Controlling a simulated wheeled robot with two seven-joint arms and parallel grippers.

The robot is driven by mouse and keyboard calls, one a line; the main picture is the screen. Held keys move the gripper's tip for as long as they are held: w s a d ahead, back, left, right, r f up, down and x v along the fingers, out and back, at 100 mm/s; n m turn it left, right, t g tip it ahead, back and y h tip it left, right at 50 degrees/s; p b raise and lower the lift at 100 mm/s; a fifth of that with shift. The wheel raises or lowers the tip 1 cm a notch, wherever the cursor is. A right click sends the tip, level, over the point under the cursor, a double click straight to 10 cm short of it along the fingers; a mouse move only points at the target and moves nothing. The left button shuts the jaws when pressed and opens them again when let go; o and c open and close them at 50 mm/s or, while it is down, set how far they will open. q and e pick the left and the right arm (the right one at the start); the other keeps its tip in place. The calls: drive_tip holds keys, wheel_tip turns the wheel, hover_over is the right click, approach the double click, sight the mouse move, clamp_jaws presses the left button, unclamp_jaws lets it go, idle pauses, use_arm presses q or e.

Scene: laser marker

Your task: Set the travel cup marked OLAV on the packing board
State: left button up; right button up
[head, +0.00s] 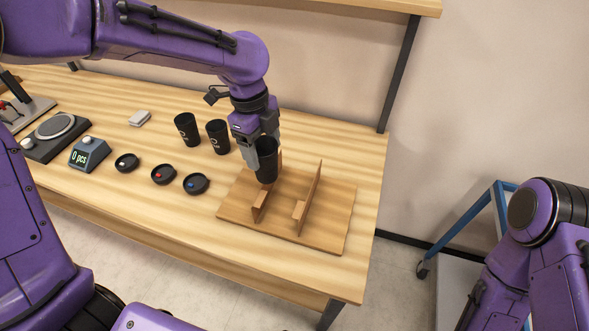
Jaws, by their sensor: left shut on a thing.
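My left gripper (254,151) points down and is shut on a black travel cup (266,166), which is upright. The cup is over the left part of the wooden packing board (335,227), in front of the upper end of its left divider. I cannot tell whether its base touches the board. No name is readable on it. Two other black cups (187,130) (218,137) stand on the table to the left, with small pale marks too small to read. My right arm shows at the right edge, but its gripper is not in view.
The board has upright wooden dividers (309,196). Black dishes (163,174) with small coloured pieces lie left of it. A counter display (89,153) reads "0 pcs", beside a round-plated device (55,127). A pale block (139,118) lies behind. The table's front strip is clear.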

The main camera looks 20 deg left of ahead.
use_arm(q)
drive_tip(key=w+d+f, duration=0.2)
drive_tip(key=w+f, duration=0.1)
drive_tip(key=f, duration=0.2)
drive_tip(key=w+d+f+p, duration=0.1)
drive_tip(key=w+d+f, duration=0.2)
drive_tip(key=f, duration=0.2)
drive_tip(key=shift+f, duration=0.25)
drive_tip(key=shift+s, duration=0.15)
drive_tip(key=o, duration=0.3)
drive_tip(key=shift+f, duration=0.1)
drive_tip(key=o, duration=0.4)
wheel_tip(320, 180, up, 12)
drive_tip(key=a, duration=0.1)
drive_tip(key=shift+w+a, duration=0.15)
drive_tip(key=shift+w, duration=0.05)
